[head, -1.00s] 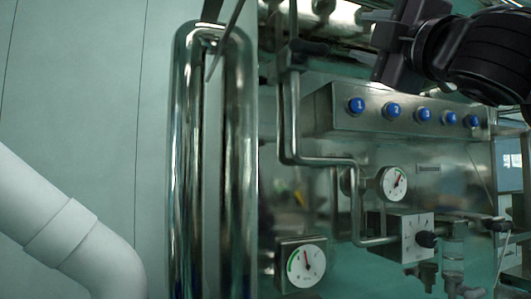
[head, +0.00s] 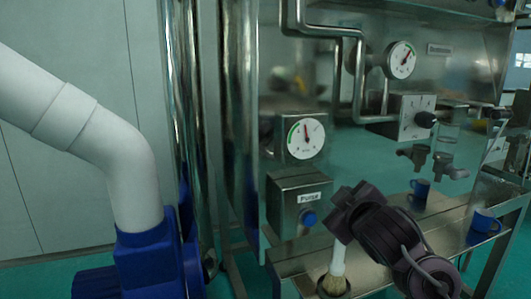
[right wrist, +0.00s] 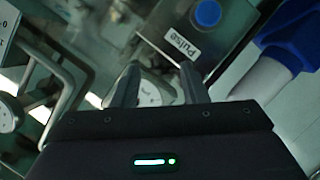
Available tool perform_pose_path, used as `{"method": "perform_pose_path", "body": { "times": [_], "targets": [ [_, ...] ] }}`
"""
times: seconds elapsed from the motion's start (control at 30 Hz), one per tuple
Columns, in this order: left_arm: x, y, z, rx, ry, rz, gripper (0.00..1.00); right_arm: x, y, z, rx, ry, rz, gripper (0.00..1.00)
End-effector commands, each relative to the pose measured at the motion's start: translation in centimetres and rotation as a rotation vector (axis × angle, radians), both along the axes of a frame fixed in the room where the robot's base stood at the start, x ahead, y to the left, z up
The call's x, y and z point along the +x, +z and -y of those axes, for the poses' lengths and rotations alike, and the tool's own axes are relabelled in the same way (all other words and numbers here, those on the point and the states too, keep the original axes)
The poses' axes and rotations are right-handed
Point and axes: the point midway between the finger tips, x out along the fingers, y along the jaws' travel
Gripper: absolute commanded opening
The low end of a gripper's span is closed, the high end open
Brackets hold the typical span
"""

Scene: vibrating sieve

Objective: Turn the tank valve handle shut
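My right gripper (head: 347,208) is in the lower middle of the head view, in front of the panel and close to the box marked "Pulse" (head: 300,203). In the right wrist view my right gripper (right wrist: 157,80) has its two fingers apart with nothing held between them. Two small dark taps (head: 445,166) show right of centre in the head view, below a grey box with a black knob (head: 425,119). I cannot tell which part, if any, is the tank valve handle. My left gripper is not in view.
Pressure gauges (head: 306,138) sit on the steel panel above my right gripper. A brush (head: 334,281) stands below it. Blue cups (head: 420,188) are on the steel bench at right. A white pipe (head: 120,165) with a blue base (head: 150,262) stands at left.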

Motion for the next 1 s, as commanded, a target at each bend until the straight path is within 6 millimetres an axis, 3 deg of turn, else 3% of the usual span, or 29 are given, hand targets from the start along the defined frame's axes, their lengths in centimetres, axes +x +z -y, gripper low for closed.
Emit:
{"method": "perform_pose_path", "body": {
  "times": [0.03, 0.2, 0.3, 0.4, 0.6, 0.9, 0.93, 1.0],
  "targets": [
    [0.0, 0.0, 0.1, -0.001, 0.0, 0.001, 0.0, -1.2, -4.0, 0.2, 0.039, -0.021, -0.081, 0.4],
    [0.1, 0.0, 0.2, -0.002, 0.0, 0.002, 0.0, -6.7, -14.8, 1.2, 0.164, -0.12, -0.334, 0.4],
    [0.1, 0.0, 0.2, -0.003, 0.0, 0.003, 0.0, -10.9, -20.2, 1.8, 0.233, -0.191, -0.484, 0.4],
    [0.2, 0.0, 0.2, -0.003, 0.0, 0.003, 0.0, -15.1, -24.3, 2.4, 0.287, -0.257, -0.612, 0.4],
    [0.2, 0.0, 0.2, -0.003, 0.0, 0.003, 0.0, -21.5, -28.9, 3.2, 0.353, -0.363, -0.793, 0.4],
    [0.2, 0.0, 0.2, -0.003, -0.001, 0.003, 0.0, -29.1, -32.4, 4.0, 0.415, -0.49, -0.986, 0.4],
    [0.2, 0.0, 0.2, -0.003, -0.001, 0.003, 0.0, -29.8, -32.6, 4.0, 0.42, -0.501, -1.004, 0.4],
    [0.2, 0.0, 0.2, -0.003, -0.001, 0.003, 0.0, -29.3, -34.5, 4.0, 0.418, -0.504, -1.012, 0.4]
  ]
}}
